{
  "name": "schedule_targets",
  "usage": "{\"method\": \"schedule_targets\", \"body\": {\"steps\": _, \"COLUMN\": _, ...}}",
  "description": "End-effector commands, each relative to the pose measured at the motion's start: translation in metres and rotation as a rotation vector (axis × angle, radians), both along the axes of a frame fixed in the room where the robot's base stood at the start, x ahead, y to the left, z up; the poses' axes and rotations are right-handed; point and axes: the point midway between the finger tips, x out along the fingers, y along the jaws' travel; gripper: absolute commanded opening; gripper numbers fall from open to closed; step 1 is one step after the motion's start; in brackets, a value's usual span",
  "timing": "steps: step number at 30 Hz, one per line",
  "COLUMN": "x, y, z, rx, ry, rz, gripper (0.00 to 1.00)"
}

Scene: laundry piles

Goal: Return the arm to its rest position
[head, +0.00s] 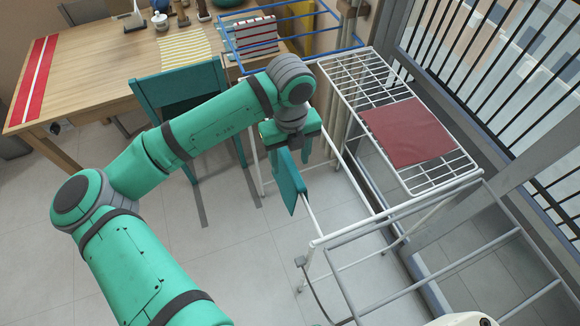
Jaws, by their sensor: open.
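My arm is green with grey joints. It reaches from the lower left up to a bent wrist near the middle of the head view. My gripper (300,172) hangs below this wrist, beside the white drying rack (452,172). Its jaws are open, and I see no cloth in them. A dark teal flat panel (291,186) shows just below the gripper, and I cannot tell what it belongs to. A dark red cloth (408,132) lies flat on the rack's right part, apart from my gripper.
A wooden table (95,75) stands at the upper left, with a red-and-white runner (35,78) and a striped yellow cloth (184,48). A teal chair (180,90) stands behind my arm. Black window bars (490,60) line the right. Tiled floor (235,255) is open at lower middle.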

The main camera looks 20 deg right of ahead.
Motion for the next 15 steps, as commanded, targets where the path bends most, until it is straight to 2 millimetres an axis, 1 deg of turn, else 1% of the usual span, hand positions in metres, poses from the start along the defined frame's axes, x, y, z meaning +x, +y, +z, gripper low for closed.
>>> {"method": "schedule_targets", "body": {"steps": 1, "x": 0.001, "y": 0.000, "z": 0.010, "rx": 0.000, "ry": -0.003, "rz": 0.000, "gripper": 0.55}}
{"method": "schedule_targets", "body": {"steps": 3, "x": 0.000, "y": -0.001, "z": 0.021, "rx": 0.000, "ry": -0.002, "rz": -0.001, "gripper": 0.55}}
{"method": "schedule_targets", "body": {"steps": 6, "x": 0.000, "y": -0.001, "z": 0.034, "rx": 0.001, "ry": -0.001, "rz": -0.001, "gripper": 0.55}}
{"method": "schedule_targets", "body": {"steps": 9, "x": 0.000, "y": -0.001, "z": 0.043, "rx": 0.000, "ry": -0.001, "rz": 0.000, "gripper": 0.55}}
{"method": "schedule_targets", "body": {"steps": 15, "x": 0.000, "y": 0.000, "z": 0.048, "rx": 0.001, "ry": 0.000, "rz": -0.001, "gripper": 0.55}}
